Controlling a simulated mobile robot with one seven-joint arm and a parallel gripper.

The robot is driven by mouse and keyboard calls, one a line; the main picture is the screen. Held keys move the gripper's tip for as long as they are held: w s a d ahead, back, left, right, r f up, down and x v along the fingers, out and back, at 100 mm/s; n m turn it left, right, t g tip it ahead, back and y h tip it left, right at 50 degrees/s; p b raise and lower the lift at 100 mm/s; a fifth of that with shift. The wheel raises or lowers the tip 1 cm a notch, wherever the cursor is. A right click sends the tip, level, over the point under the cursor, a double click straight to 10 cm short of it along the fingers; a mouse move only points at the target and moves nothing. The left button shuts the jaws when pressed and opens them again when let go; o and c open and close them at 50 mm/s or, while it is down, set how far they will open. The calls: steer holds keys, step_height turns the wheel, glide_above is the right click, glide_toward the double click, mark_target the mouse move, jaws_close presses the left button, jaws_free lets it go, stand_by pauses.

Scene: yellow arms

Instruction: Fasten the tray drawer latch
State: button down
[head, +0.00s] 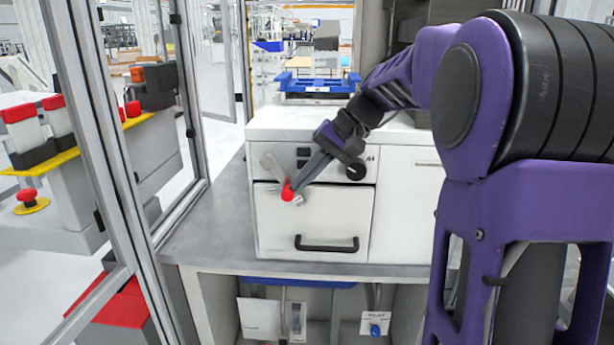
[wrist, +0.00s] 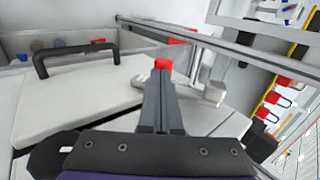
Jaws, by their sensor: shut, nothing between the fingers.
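The white tray drawer (head: 312,222) with a black bar handle (head: 327,244) is in the cabinet front in the head view. I cannot tell whether it is fully flush. Contact is unclear. The handle also shows there (wrist: 75,50).
The cabinet (head: 405,200) stands on a grey counter (head: 215,225). A dark round knob (head: 356,172) sits on the upper panel, close to my gripper. A metal-framed glass partition (head: 185,100) stands to the left. A blue tray (head: 310,84) lies behind the cabinet top.

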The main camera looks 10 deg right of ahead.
mark_target(288, 194)
steer(key=shift+p+x, duration=0.3)
steer(key=shift+x, duration=1.85)
steer(key=shift+a, duration=0.2)
steer(key=shift+r, duration=0.1)
